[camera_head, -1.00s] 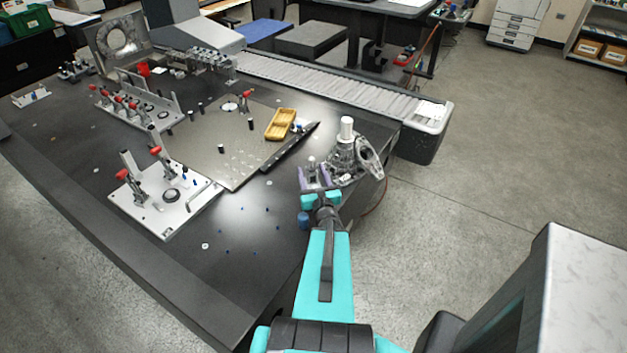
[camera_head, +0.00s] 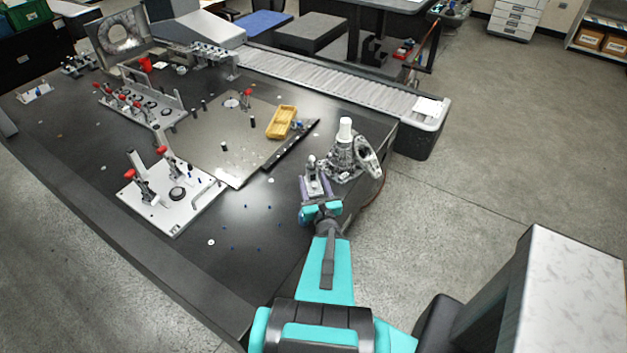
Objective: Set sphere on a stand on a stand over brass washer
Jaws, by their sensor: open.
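The sphere on a stand (camera_head: 311,161) is a small grey ball on a post at the table's right side. My gripper (camera_head: 315,181) has its purple fingers apart, pointing away from me toward the stand. The stand's lower part shows between or just beyond the fingers; I cannot tell whether they touch it. I cannot single out the brass washer with certainty. A small brownish spot (camera_head: 60,137) lies on the far left of the table, and pale rings lie near the plate (camera_head: 271,180) and toward the front (camera_head: 211,242).
A grey metal casting with a white cap (camera_head: 345,150) stands just right of my gripper. A yellow tray (camera_head: 281,122) lies on the metal plate (camera_head: 215,160). A white fixture with red-handled clamps (camera_head: 180,205) stands left. The front of the black table (camera_head: 235,265) is mostly clear, with tiny blue pins.

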